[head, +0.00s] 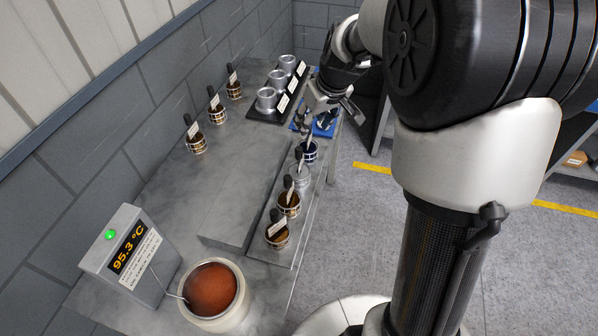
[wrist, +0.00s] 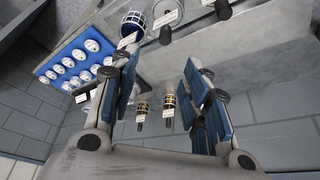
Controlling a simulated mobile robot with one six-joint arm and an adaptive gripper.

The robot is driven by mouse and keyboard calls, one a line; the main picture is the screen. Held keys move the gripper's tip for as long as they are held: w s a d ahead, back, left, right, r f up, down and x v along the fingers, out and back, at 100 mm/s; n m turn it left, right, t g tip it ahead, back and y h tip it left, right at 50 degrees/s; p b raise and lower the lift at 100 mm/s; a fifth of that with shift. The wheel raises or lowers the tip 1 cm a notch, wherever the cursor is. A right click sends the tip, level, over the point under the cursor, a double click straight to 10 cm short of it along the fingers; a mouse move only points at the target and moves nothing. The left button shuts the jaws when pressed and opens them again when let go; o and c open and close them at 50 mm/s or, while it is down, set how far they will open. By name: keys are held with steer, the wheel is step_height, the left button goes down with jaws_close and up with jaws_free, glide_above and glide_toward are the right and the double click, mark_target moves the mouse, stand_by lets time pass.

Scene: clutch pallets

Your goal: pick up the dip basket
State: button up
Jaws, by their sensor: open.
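Several small caged baskets with upright dark handles and white tags are in view; I cannot tell which one the task means. A dark blue one (head: 309,152) stands at the far end of the front row on the bench, below and near my gripper (head: 327,98). It also shows at the top of the wrist view (wrist: 132,24). A grey one (head: 300,176) and two amber ones (head: 288,204) (head: 277,236) follow nearer to me. Three amber ones (head: 216,114) stand by the wall. In the wrist view my gripper (wrist: 160,65) is open with nothing between its fingers.
A black tray (head: 257,115) with silver cups and a blue tray (head: 300,127) lie at the bench's far end. A raised grey block (head: 245,215) lies beside the front row. A pot of reddish liquid (head: 212,290) and a 95.3 °C display (head: 128,255) stand near me.

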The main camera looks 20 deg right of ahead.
mark_target(299, 148)
steer(key=b+x, duration=0.2)
steer(key=x, duration=0.8)
steer(key=shift+w+a+f, duration=0.1)
steer(key=shift+f, duration=0.3)
steer(key=x, duration=0.1)
steer(key=b+x, duration=0.1)
steer(key=x, duration=0.1)
steer(key=s+b+x, duration=0.1)
steer(key=x, duration=0.1)
steer(key=shift+w+a+f, duration=0.1)
steer(key=shift+a+f, duration=0.15)
steer(key=shift+a, duration=0.15)
steer(key=shift+c, duration=0.3)
jaws_close()
steer(key=shift+w+r, duration=0.25)
